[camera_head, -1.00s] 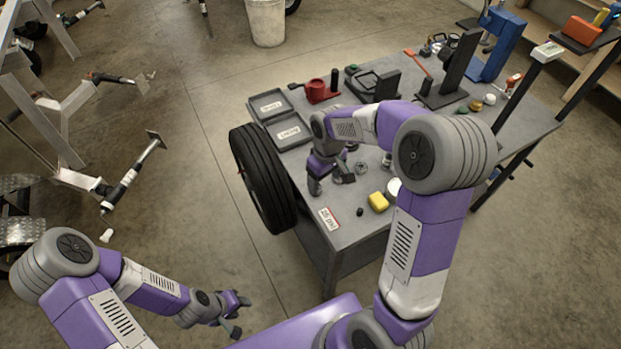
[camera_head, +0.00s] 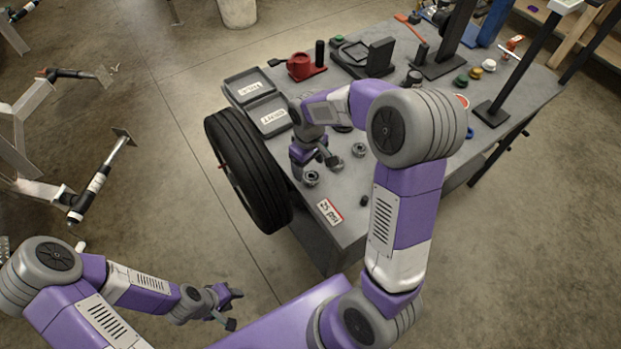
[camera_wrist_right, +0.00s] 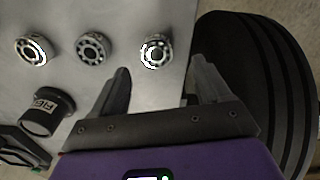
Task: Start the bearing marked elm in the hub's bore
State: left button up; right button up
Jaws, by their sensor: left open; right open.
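Three round metal bearings lie in a row on the grey bench (camera_head: 350,190). In the right wrist view they are a left one (camera_wrist_right: 32,50), a middle one (camera_wrist_right: 93,48) and a right one (camera_wrist_right: 156,52). No mark on them is legible. My right gripper (camera_wrist_right: 160,82) is open and empty, its fingertips just short of the right bearing, which sits in line with the gap. In the head view this gripper (camera_head: 318,168) is low over the bench's left end. My left gripper (camera_head: 234,308) is open and empty, away from the bench. I cannot identify the hub.
A tyre (camera_head: 245,170) stands against the bench's left end. A dark cylinder marked FIG (camera_wrist_right: 47,112) stands near the bearings. Two labelled trays (camera_head: 234,77) lie behind; a red vice-like tool (camera_head: 300,66) and black fixtures (camera_head: 378,57) are further back.

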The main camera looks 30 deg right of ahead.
aim_at(311, 176)
jog(key=f, duration=0.3)
jog(key=f+b, duration=0.1)
jog(key=shift+d+f, duration=0.25)
jog(key=shift+f, duration=0.05)
jog(key=c, duration=1.2)
